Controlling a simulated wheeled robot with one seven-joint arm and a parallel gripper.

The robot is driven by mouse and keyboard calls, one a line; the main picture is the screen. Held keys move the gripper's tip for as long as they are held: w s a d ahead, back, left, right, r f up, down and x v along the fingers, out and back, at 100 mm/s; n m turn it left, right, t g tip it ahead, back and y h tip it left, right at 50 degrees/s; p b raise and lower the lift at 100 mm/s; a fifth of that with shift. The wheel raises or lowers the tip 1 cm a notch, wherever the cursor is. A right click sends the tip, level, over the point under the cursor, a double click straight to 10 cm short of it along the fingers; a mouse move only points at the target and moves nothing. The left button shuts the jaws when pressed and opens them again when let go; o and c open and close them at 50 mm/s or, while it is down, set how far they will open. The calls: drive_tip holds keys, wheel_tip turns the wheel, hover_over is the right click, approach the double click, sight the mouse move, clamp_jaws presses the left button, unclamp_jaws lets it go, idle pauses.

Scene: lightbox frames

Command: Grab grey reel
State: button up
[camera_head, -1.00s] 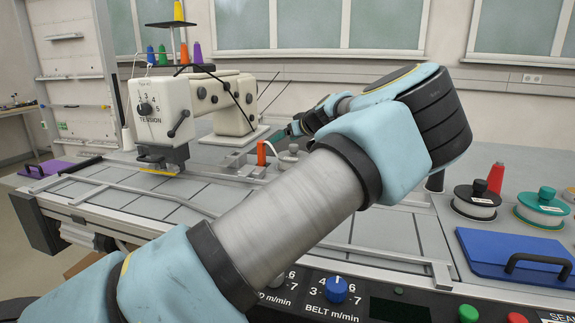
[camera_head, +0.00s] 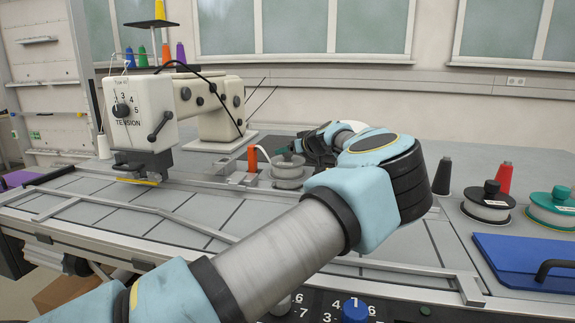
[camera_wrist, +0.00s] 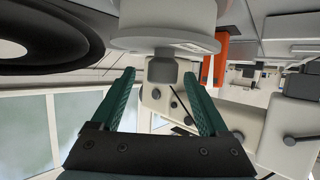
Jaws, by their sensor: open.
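The grey reel (camera_head: 288,172) stands on the table right of the sewing machine (camera_head: 150,108), beside an orange post (camera_head: 252,158). In the wrist view, which looks upside down, the pale reel (camera_wrist: 165,20) is at the top with its grey knob (camera_wrist: 162,70) pointing down. My gripper (camera_wrist: 160,80) is open, its two green fingers on either side of the knob in this view. I cannot tell whether they touch it. In the head view the gripper (camera_head: 290,153) is small and partly hidden by my arm, close at the reel's top.
The orange post (camera_wrist: 220,55) is close beside one finger. A red cone (camera_head: 504,178), a black cone (camera_head: 443,176), a black-topped reel (camera_head: 488,205) and a green-topped reel (camera_head: 552,208) stand at the right. A blue panel (camera_head: 520,255) lies in front of them.

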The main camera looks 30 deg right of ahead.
drive_tip(key=p+x, duration=0.1)
drive_tip(key=x, duration=0.3)
drive_tip(key=shift+w+a+f+p, duration=0.1)
drive_tip(key=shift+p, duration=0.3)
clamp_jaws()
idle(0.5)
